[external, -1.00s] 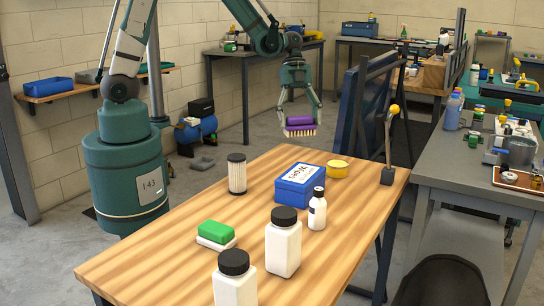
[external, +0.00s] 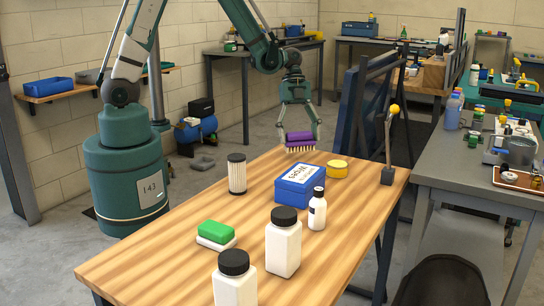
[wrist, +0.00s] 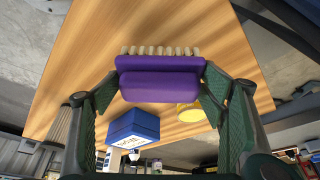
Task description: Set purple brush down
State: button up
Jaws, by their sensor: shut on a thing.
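The purple brush (external: 300,137) has a purple back and pale bristles that point down. My gripper (external: 300,134) is shut on it and holds it near the far edge of the wooden table (external: 150,240), behind the blue box. In the wrist view the brush (wrist: 160,80) lies across between my two green fingers (wrist: 160,98), with its bristles showing along one side. The brush appears to be slightly above the tabletop; whether the bristles touch the wood I cannot tell.
Nearby stand a blue wipes box (external: 298,185), a yellow tin (external: 337,168), a small white bottle (external: 317,212) and a ribbed filter (external: 237,174). A green-and-white sponge (external: 215,233) and two white black-capped bottles (external: 283,245) are nearer the front. The left part of the table is clear.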

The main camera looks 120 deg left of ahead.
aim_at(299, 145)
jog(key=shift+f+b, duration=0.4)
jog(key=shift+f, duration=1.3)
jog(key=shift+f, duration=0.15)
jog(key=o, duration=0.9)
jog(key=shift+p+v, duration=1.25)
jog(key=shift+v, duration=4.9)
jog(key=shift+w+d, duration=0.1)
